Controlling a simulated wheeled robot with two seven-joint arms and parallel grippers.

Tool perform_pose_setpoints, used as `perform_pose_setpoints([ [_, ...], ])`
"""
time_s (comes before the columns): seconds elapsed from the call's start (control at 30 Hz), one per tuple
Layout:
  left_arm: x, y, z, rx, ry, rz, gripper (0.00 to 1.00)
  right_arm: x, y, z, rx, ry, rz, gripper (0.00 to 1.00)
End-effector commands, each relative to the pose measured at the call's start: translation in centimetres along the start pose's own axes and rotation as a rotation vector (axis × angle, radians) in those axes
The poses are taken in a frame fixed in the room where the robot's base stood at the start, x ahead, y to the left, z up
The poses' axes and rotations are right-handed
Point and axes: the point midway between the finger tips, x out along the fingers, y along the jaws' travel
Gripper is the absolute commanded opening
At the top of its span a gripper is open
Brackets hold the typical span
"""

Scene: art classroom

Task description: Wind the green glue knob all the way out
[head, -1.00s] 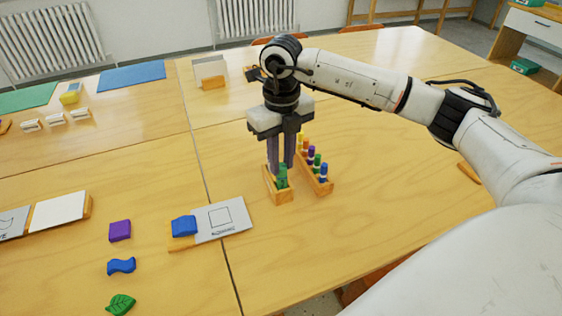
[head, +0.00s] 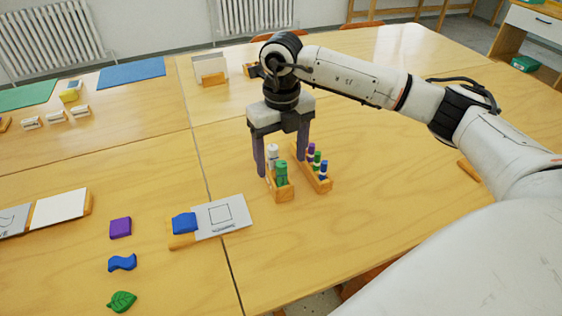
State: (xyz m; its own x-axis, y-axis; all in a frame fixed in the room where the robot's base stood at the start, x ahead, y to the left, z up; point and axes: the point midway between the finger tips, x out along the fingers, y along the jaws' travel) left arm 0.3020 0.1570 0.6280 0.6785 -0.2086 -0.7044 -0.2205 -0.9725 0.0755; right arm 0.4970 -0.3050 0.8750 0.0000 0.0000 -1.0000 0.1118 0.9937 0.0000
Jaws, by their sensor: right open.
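A green glue stick with its green knob (head: 282,172) stands upright at the near end of a small wooden rack (head: 284,194). A white-topped stick (head: 272,153) stands just behind it in the same rack. My right gripper (head: 281,166) points down over this rack with its fingers spread wide, one on each side. The fingers appear clear of the green knob, and nothing is held. My left gripper is not in view.
A second wooden rack (head: 326,186) with purple, green and blue sticks stands close on the right, beside the right finger. A picture card (head: 233,222) and blue block (head: 184,222) lie to the left.

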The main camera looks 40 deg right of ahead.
Motion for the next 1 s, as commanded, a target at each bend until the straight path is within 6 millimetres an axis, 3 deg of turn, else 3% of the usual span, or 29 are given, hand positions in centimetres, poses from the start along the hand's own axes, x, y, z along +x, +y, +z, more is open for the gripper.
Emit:
perform_pose_setpoints([
  [0.43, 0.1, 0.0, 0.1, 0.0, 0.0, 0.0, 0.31, 0.1, 0.0, 0.0, -0.054, 0.0, 0.0, 0.7],
  [1.0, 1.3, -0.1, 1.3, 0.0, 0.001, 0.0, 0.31, 0.1, 0.0, 0.0, -0.925, 0.0, -0.001, 0.7],
])
